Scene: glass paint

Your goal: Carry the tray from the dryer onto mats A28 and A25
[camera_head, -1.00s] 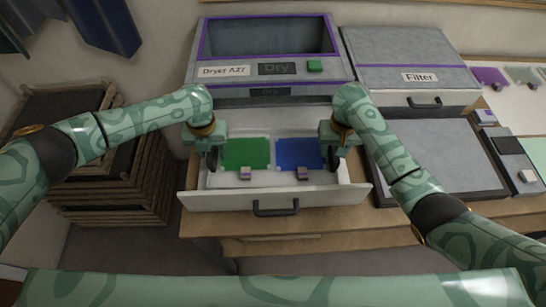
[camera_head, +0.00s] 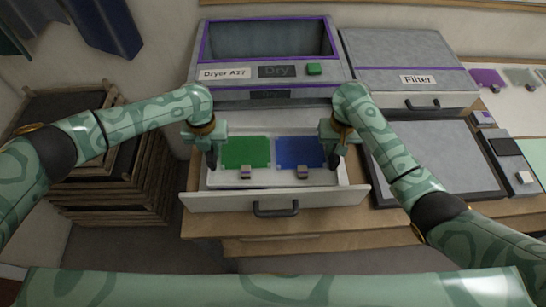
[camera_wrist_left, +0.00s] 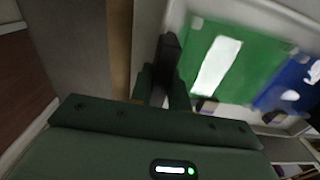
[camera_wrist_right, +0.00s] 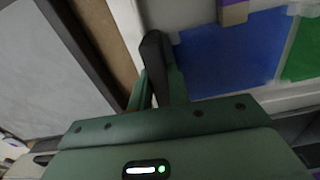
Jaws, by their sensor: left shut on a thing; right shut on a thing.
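The white tray (camera_head: 273,180) sits in or just above the open drawer (camera_head: 325,200) of the dryer (camera_head: 225,88). It carries a green pane (camera_head: 246,152) on the left and a blue pane (camera_head: 298,152) on the right. My left gripper (camera_head: 212,158) is shut on the tray's left dark handle, which shows in the left wrist view (camera_wrist_left: 166,62). My right gripper (camera_head: 336,157) is shut on the right dark handle, seen in the right wrist view (camera_wrist_right: 154,58). The tray looks level. No label A28 or A25 is readable.
Two small blocks (camera_head: 246,172) (camera_head: 302,171) are at the tray's front. A box labelled Filter (camera_head: 405,55) and a dark-framed grey panel (camera_head: 440,150) are right of the dryer. Stacked wooden frames (camera_head: 110,190) stand at left. The drawer front has a dark handle (camera_head: 275,208).

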